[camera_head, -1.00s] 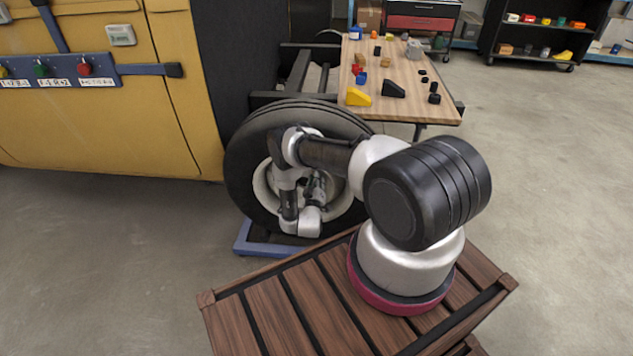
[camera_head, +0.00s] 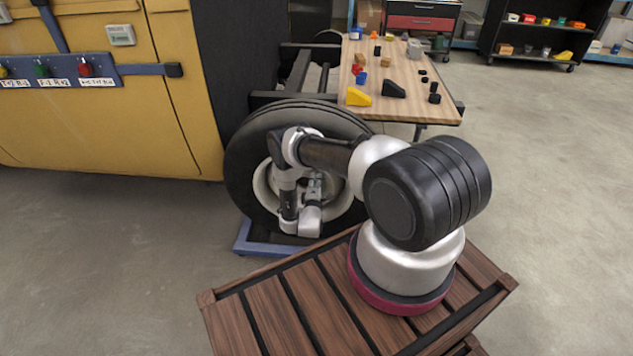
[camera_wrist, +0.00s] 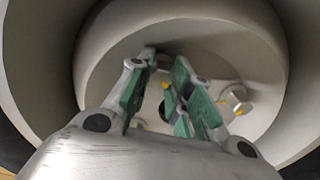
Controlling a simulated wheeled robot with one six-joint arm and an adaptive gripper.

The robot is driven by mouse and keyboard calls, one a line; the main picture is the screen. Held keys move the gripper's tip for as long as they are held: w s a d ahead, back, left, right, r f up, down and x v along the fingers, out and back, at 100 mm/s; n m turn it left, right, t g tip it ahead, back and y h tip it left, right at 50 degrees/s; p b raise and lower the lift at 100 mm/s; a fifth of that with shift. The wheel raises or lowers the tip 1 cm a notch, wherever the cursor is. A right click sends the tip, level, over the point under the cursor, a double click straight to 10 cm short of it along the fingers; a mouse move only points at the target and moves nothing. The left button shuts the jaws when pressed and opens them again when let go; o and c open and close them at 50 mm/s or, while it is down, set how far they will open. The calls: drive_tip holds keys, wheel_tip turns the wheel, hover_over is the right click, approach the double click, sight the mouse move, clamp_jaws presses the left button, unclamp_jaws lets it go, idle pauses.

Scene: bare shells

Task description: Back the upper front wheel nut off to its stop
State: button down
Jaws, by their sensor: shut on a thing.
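The front wheel (camera_head: 240,165) stands upright with its pale rim facing my arm; the wheel's recessed hub face (camera_wrist: 215,45) fills the wrist view. My gripper (camera_wrist: 165,75) reaches into the rim, its green-padded fingers shut on a wheel nut (camera_wrist: 166,86). Only a small yellow-marked part of that nut shows between the pads; the rest is hidden, so I cannot tell how far out it sits. Another nut (camera_wrist: 237,98) with a yellow mark is apart, to the right of the fingers. In the head view my gripper (camera_head: 316,187) is partly hidden by my wrist.
A wooden-topped table (camera_head: 415,75) with coloured blocks stands behind the wheel. A yellow cabinet (camera_head: 120,120) is at left. A blue base (camera_head: 265,247) lies under the wheel. The floor at right is clear. The rim wall surrounds my gripper closely.

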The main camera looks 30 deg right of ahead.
drive_tip(key=n, duration=0.5)
drive_tip(key=shift+n, duration=0.3)
idle(0.4)
drive_tip(key=c, duration=1.3)
unclamp_jaws()
drive_tip(key=v, duration=1.2)
